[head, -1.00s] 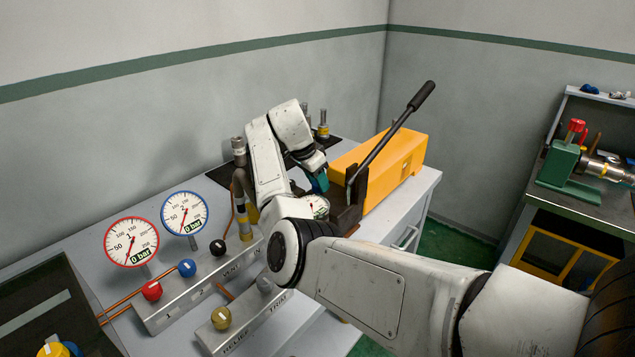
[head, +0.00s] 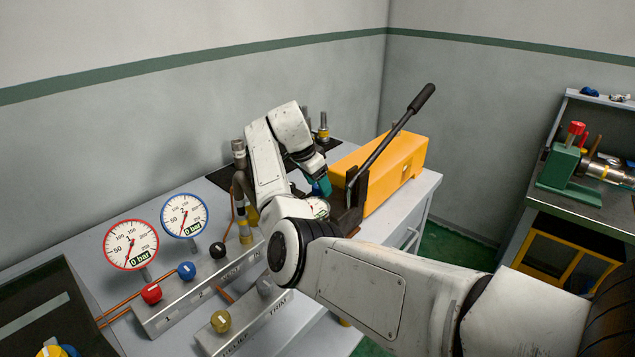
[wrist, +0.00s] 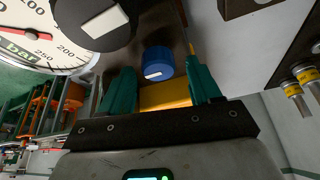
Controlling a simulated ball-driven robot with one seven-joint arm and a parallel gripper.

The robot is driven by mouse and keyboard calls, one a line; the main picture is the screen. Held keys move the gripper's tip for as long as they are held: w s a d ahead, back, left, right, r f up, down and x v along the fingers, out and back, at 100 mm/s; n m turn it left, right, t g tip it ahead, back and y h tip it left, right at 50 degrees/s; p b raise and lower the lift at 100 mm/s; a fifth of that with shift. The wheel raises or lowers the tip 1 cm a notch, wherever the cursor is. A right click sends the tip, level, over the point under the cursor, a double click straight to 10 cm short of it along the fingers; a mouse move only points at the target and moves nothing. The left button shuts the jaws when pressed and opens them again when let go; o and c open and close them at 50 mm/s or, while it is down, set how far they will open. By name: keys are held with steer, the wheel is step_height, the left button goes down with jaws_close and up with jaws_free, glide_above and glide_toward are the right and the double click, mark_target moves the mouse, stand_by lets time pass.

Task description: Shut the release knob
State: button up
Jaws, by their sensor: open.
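A round blue knob (wrist: 158,62) with a white mark shows in the wrist view, in front of a dark plate. I take it for the release knob, though no label on it is readable. My gripper (wrist: 158,70) is open, with one teal finger on each side of the knob. I cannot tell if either finger touches it. In the head view, my gripper (head: 321,186) is beside the yellow hand pump (head: 398,163), at its dark front bracket. The knob is mostly hidden there by my arm.
A black knob (wrist: 104,22) and a dial gauge (wrist: 35,32) are close to the left finger. The pump's long lever (head: 392,133) slants up beside my arm. Valve blocks with coloured knobs (head: 151,293) and two gauges (head: 131,245) stand at front left.

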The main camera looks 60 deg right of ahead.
steer(key=b+v, duration=0.1)
steer(key=v, duration=0.9)
steer(key=shift+r, duration=0.35)
steer(key=shift+w+a, duration=0.1)
